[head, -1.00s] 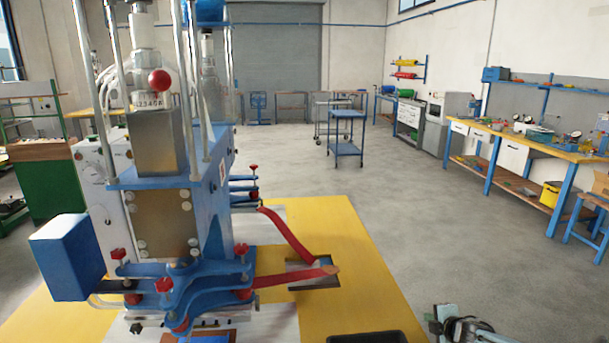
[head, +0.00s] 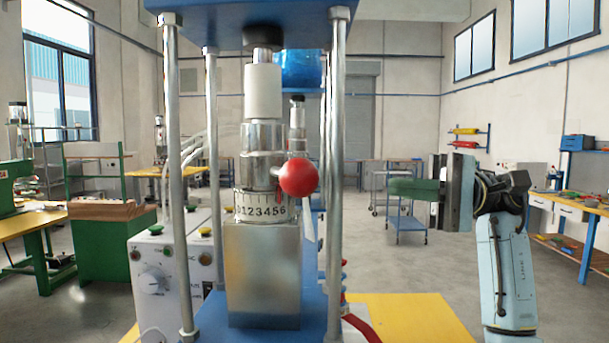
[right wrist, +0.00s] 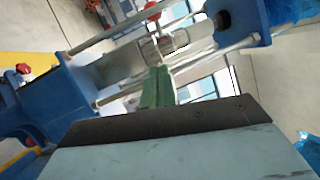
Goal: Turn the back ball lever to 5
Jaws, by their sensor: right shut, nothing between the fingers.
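The near press unit has a red ball lever (head: 298,177) on its metal column, pointing right. Below it is a number ring (head: 262,208) reading 0 to 6; the ball is at the right, near the 6. A second unit (head: 297,115) stands behind, mostly hidden by the near one; I see no ball on it in the head view. My right gripper (head: 398,187) is shut and empty, right of the posts and apart from them. In the right wrist view its green fingers (right wrist: 158,88) point towards the press, and a red ball (right wrist: 152,10) shows beyond. My left gripper is out of view.
Upright steel posts (head: 337,150) surround the near column, between blue plates (head: 260,10). A white control box (head: 165,285) stands at left. Blue carts (head: 408,222) and a workbench stand further back.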

